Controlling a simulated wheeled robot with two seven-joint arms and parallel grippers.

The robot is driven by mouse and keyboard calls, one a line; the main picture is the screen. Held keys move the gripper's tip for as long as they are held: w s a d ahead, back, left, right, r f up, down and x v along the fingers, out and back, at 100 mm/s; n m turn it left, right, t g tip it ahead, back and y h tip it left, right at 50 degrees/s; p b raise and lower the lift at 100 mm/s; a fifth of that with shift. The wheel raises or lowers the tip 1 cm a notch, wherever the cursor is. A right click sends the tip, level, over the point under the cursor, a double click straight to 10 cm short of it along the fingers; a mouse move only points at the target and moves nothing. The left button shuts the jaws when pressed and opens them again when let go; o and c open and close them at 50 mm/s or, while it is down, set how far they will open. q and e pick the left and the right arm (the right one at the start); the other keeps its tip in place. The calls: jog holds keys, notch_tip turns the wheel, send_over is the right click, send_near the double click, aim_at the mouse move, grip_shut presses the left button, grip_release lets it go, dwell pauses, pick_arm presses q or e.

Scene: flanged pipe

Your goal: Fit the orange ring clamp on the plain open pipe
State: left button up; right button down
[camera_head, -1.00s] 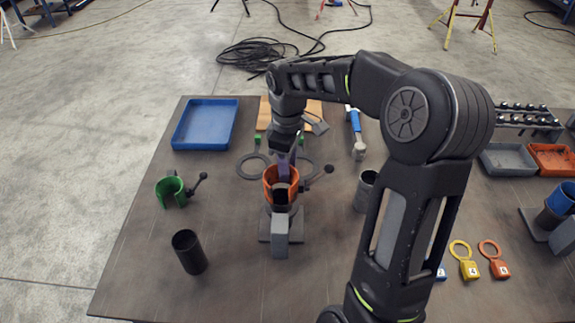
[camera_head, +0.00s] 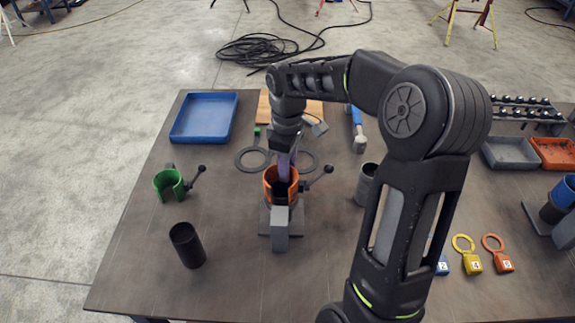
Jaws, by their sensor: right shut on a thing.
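The orange ring clamp (camera_head: 269,184) is a C-shaped band with a dark handle and ball knob (camera_head: 328,169) on its right. It sits around the upper end of a dark upright pipe on a grey stand (camera_head: 281,231) near the middle of the table. My right gripper (camera_head: 285,167) reaches down from above and is shut on the clamp; its fingers partly hide the far side of the band. How far down the pipe the band sits is hard to tell. My left gripper is out of view.
A green clamp (camera_head: 164,185) and a black upright tube (camera_head: 187,247) stand at left. A grey tube (camera_head: 364,187) stands right of the stand. A blue tray (camera_head: 203,118) lies at the back left. Numbered tags (camera_head: 471,262) lie at right. The front left table is clear.

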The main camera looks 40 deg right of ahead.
jog(key=c, duration=0.9)
grip_release()
jog(key=shift+c, duration=0.2)
jog(key=shift+f, duration=0.1)
notch_tip(320, 180, up, 8)
jog(key=p, duration=0.5)
notch_tip(320, 180, up, 9)
